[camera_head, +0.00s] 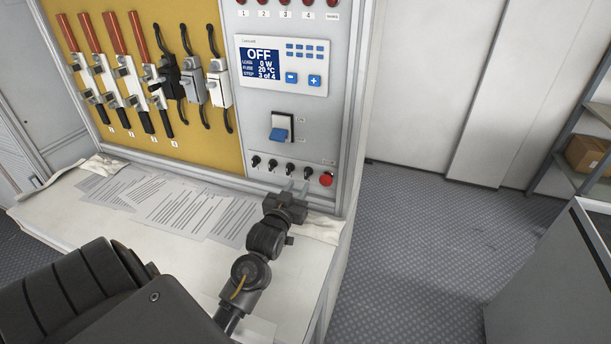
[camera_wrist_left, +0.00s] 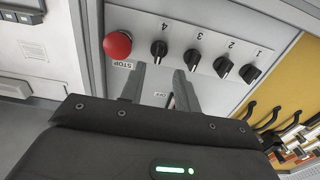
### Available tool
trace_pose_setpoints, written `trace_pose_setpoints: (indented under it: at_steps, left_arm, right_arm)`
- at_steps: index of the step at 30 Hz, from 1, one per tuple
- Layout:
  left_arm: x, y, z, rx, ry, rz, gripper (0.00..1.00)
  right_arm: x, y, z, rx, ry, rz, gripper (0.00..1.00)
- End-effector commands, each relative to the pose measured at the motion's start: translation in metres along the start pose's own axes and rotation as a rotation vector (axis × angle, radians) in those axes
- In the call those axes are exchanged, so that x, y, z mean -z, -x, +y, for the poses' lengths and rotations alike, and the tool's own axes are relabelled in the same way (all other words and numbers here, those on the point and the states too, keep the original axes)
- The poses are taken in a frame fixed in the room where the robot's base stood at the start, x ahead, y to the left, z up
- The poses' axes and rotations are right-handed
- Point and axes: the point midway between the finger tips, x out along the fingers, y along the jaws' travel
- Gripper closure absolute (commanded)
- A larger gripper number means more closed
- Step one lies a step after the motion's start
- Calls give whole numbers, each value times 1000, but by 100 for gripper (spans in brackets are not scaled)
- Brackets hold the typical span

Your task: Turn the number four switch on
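The number four switch is a small black rotary knob (camera_head: 307,172), last in a row low on the grey panel. In the left wrist view, which is turned over, the number four knob (camera_wrist_left: 159,48) lies just beyond my fingertips, in line with the gap between them. My left gripper (camera_head: 298,186) points up at the panel below this knob. The wrist view shows the left gripper (camera_wrist_left: 160,70) open and empty, with an "OFF" label between its fingers. I cannot clearly tell the knob's setting. My right gripper is in neither view.
A red STOP button (camera_head: 326,180) sits right beside the number four knob. Knobs three (camera_wrist_left: 192,59), two (camera_wrist_left: 223,67) and one (camera_wrist_left: 250,73) lie on the other side. A display (camera_head: 262,60) reads OFF. Papers (camera_head: 165,205) lie on the white bench below.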

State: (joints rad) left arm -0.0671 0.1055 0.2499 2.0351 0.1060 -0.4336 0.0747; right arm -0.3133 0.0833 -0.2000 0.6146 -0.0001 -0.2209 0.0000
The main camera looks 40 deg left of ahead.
Motion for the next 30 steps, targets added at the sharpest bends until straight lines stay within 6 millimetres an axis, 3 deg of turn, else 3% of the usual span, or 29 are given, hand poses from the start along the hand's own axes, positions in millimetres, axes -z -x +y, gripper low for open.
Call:
trace_pose_setpoints:
  at_steps: [3,9,15,23,30]
  left_arm:
    - [3,-24,1,-2,0,1,68]
    - [1,-52,2,-3,-1,0,68]
    - [0,-63,3,-4,0,-1,68]
    - [0,-64,3,-5,0,-1,68]
    - [0,-64,3,-5,0,-1,97]
  right_arm:
    - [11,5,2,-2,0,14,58]
    - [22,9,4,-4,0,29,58]
    - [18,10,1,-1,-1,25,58]
    - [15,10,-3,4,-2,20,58]
    - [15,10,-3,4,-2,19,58]
